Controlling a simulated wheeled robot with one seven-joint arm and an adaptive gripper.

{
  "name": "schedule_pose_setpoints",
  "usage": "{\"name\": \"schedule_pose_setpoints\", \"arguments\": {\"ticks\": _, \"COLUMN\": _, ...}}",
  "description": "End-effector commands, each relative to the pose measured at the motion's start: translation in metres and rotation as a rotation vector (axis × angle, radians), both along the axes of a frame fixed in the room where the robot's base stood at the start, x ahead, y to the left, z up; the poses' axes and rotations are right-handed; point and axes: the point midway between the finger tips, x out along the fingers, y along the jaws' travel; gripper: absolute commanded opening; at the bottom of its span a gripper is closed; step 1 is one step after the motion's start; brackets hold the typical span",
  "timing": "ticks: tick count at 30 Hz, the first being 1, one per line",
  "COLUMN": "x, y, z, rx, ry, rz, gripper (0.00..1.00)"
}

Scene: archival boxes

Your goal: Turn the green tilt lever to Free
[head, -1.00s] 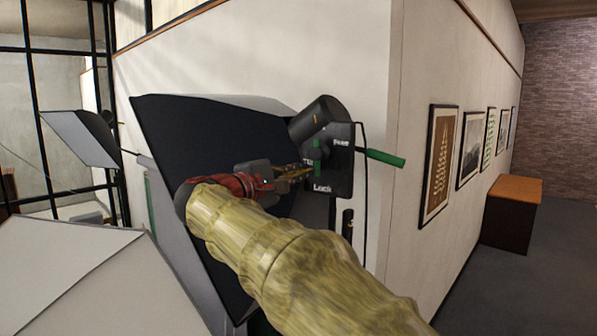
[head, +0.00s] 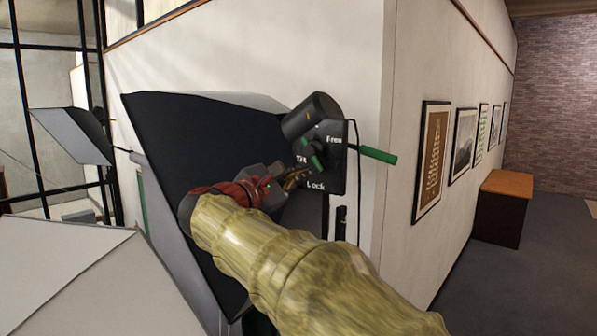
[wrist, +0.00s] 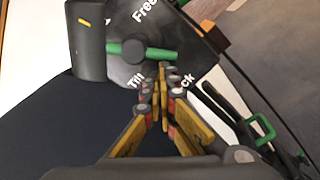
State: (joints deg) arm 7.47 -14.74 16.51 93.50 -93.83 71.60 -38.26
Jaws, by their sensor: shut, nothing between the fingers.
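The green tilt lever (head: 314,156) sits on a black plate (head: 338,178) on the side of the dark lamp-like head, marked Free at upper right, Tilt at left and Lock at the bottom. The lever slants from upper left to lower right in the head view. In the wrist view the lever (wrist: 163,54) lies as a green bar across a dark round hub. My gripper (head: 304,174) is shut and empty. In the wrist view its fingertips (wrist: 165,72) are right by one end of the lever, on the Lock side; I cannot tell whether they touch.
A large black panel (head: 205,140) stands left of the plate, close to my arm. A green handle (head: 376,155) sticks out to the right. A dark cable hangs beside the plate. A white wall with framed pictures and an orange-topped cabinet (head: 503,205) are at right.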

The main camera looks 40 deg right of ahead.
Motion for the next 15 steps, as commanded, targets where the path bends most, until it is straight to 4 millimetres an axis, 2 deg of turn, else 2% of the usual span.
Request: {"name": "schedule_pose_setpoints", "arguments": {"ticks": 15, "x": -0.015, "y": -0.003, "z": 0.003, "rx": -0.07, "ry": 0.296, "rz": -0.001, "gripper": 0.0}}
